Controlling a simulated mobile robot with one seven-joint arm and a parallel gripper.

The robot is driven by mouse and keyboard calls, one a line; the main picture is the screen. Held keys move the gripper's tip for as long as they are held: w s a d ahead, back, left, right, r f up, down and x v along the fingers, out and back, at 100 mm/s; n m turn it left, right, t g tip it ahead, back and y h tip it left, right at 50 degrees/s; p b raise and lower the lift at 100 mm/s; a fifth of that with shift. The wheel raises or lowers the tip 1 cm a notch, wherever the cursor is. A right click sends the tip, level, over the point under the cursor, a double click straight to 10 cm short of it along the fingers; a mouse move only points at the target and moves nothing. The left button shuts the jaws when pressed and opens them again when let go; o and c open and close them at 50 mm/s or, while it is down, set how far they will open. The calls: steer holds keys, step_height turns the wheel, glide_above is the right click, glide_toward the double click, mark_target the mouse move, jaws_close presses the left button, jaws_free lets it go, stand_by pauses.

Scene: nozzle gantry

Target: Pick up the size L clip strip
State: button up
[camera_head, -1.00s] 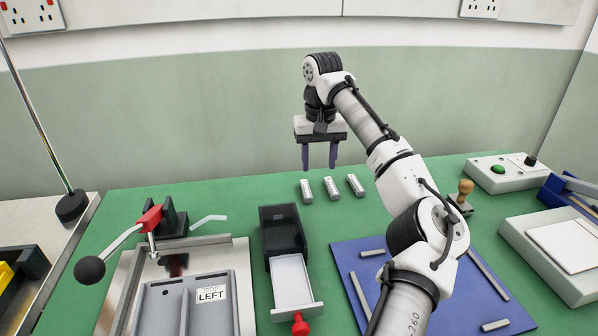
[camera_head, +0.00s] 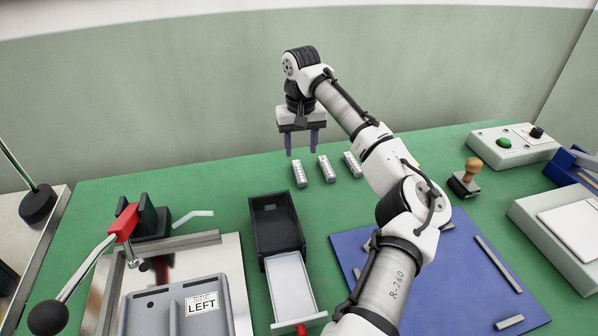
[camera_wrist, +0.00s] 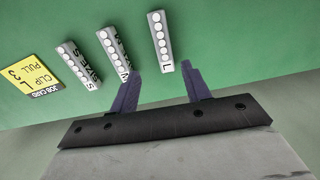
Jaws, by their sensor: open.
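Three small grey clip strips with white round clips lie in a row on the green table. The size L clip strip (camera_wrist: 161,42) bears a letter L in the wrist view, nearest the right; in the head view it is the leftmost strip (camera_head: 299,173). The M strip (camera_wrist: 112,53) and S strip (camera_wrist: 78,64) lie beside it. My gripper (camera_head: 301,151) is open and empty, pointing down above the L strip. In the wrist view its fingertips (camera_wrist: 160,73) are either side of the L strip's near end, seemingly still above it.
A yellow job card (camera_wrist: 44,74) reads CLIP L and PULL 3. A black box with a sliding tray (camera_head: 277,227) stands in front of the strips. A blue mat (camera_head: 470,285) lies to the right, a stamp (camera_head: 466,178) behind it. A lever fixture (camera_head: 125,222) is at left.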

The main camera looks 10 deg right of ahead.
mark_target(298, 169)
steer(key=shift+s+a+f+p, duration=0.15)
steer(key=shift+f+p, duration=0.15)
steer(key=shift+f, duration=0.65)
steer(key=shift+s+a+f+p, duration=0.15)
steer(key=shift+f+p, duration=0.15)
steer(key=shift+f, duration=0.65)
steer(key=shift+s+a+f+p, duration=0.15)
steer(key=shift+f+p, duration=0.15)
steer(key=shift+f, duration=0.65)
steer(key=shift+w, duration=0.1)
jaws_close()
steer(key=shift+r, duration=0.1)
